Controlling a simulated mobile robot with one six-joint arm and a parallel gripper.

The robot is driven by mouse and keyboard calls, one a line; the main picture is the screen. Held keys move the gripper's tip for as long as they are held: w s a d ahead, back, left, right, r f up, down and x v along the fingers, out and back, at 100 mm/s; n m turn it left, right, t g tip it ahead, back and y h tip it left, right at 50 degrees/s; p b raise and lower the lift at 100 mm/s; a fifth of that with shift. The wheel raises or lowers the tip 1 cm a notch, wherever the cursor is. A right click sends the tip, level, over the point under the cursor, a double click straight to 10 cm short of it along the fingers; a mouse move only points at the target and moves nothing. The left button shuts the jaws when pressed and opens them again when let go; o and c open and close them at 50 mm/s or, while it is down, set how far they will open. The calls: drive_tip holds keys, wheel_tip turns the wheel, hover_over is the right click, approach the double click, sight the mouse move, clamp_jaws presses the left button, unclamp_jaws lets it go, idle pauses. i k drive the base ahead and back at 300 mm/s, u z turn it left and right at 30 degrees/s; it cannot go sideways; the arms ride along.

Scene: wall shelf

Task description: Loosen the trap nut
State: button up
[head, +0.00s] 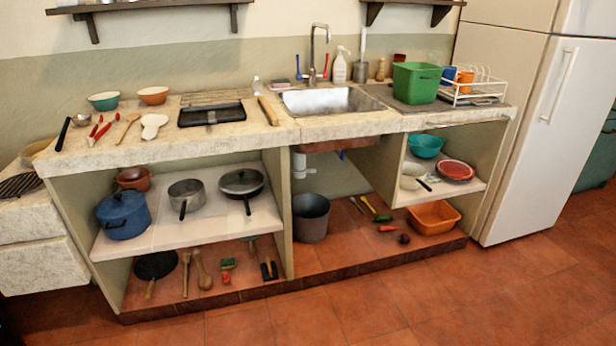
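The white drain trap (300,163) hangs under the sink in the open middle bay of the counter. Its nut is too small to make out clearly at this distance. The metal sink (328,100) is set into the countertop above it. A grey bucket (311,217) stands on the bay floor below the trap, apart from it. My gripper is not in view.
An orange basin (433,216) is further right. The tiled floor (400,300) in front is clear.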

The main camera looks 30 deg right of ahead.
sight(298, 175)
drive_tip(key=u, duration=0.1)
drive_tip(key=k, duration=0.85)
drive_tip(key=z, duration=0.85)
drive_tip(key=i, duration=1.55)
drive_tip(key=u, duration=0.3)
